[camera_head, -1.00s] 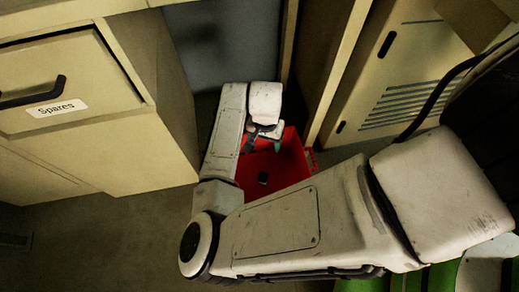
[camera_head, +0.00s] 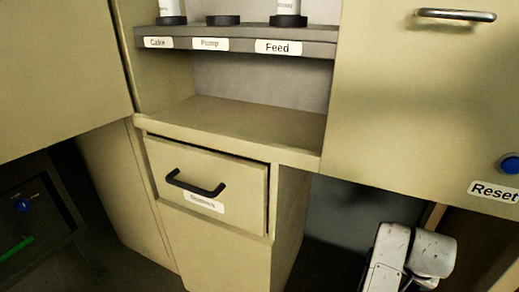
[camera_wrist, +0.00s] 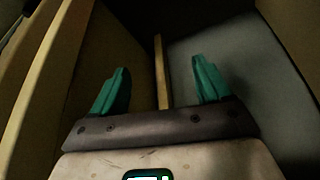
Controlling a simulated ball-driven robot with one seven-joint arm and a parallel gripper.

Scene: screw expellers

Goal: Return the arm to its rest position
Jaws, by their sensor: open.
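My gripper (camera_wrist: 160,75) shows in the wrist view with its two teal fingers wide apart and nothing between them. Beyond the fingers are a tan upright edge and dark and grey panels. In the camera_head view only part of my pale arm (camera_head: 400,262) shows, at the lower right, in front of the dark gap beside the drawer cabinet. The gripper's fingers cannot be made out there.
A beige drawer (camera_head: 208,185) with a black handle and blurred label is at centre. A blue button (camera_head: 510,165) labelled Reset is at right. Dark equipment (camera_head: 35,215) stands left.

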